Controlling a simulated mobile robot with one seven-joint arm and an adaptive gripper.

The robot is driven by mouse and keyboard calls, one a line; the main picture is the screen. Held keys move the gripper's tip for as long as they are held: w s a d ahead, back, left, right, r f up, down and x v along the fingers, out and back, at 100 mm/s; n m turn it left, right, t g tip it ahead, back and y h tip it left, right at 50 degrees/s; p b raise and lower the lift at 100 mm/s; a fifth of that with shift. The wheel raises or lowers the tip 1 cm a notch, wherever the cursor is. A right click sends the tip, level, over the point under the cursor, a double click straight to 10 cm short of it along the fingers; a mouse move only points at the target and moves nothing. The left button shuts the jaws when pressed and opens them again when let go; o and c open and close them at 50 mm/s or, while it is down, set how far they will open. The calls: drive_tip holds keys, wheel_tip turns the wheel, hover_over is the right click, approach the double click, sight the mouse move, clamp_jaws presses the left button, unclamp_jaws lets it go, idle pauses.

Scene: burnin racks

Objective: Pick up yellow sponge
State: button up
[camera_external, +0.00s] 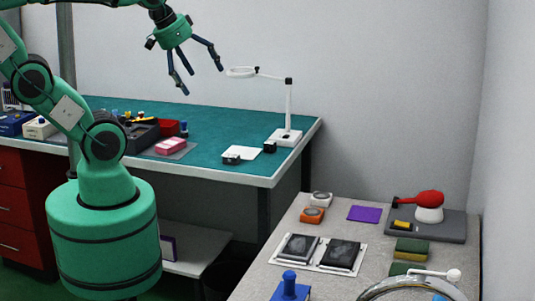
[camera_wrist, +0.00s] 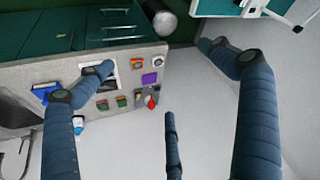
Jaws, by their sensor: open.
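A two-layer sponge (camera_external: 411,247), green on top with a dull yellow side, lies on the grey bench at the right in the external view. A second green-topped block like it (camera_external: 405,268) lies just in front, partly cut off by a round metal rim. Both appear small in the wrist view, one greenish block (camera_wrist: 121,101) beside another (camera_wrist: 102,106); I cannot tell which is which. My gripper (camera_external: 200,79) is open and empty, high above the teal desk and far from the sponges. Its spread fingers also show in the wrist view (camera_wrist: 155,60).
The grey bench (camera_external: 262,270) holds a purple sheet (camera_external: 364,214), a dark-screened white tray (camera_external: 340,256), orange (camera_external: 312,215) and white devices, and a red-topped stand (camera_external: 430,205). A white magnifier lamp (camera_external: 288,105) rises from the teal desk (camera_external: 230,118) between my gripper and the bench.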

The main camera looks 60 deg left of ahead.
drive_tip(key=shift+w, duration=0.1)
drive_tip(key=w+d+r+m+g+p, duration=0.1)
drive_tip(key=w+d+r+p, duration=0.1)
drive_tip(key=w+d, duration=0.45)
drive_tip(key=w+d+r+m+g+p, duration=0.1)
drive_tip(key=w+d+p, duration=0.15)
drive_tip(key=w, duration=0.75)
drive_tip(key=w+d+r+m+p, duration=0.1)
drive_tip(key=w+d+r+m, duration=0.1)
drive_tip(key=w+d, duration=0.5)
drive_tip(key=w+d+f+m+g+p, duration=0.25)
drive_tip(key=w+d+f, duration=0.45)
drive_tip(key=w+d, duration=0.55)
drive_tip(key=w+d+f+m+p, duration=0.1)
drive_tip(key=d+f+p, duration=0.1)
drive_tip(key=d+f, duration=0.9)
drive_tip(key=w+d+f+m+g+p, duration=0.1)
drive_tip(key=w+d+f+p, duration=0.1)
drive_tip(key=d+f, duration=0.9)
drive_tip(key=shift+w+d+f+p, duration=0.3)
drive_tip(key=shift+d+p, duration=0.05)
drive_tip(key=shift+d, duration=0.7)
drive_tip(key=shift+f+m, duration=0.1)
drive_tip(key=shift+m, duration=0.15)
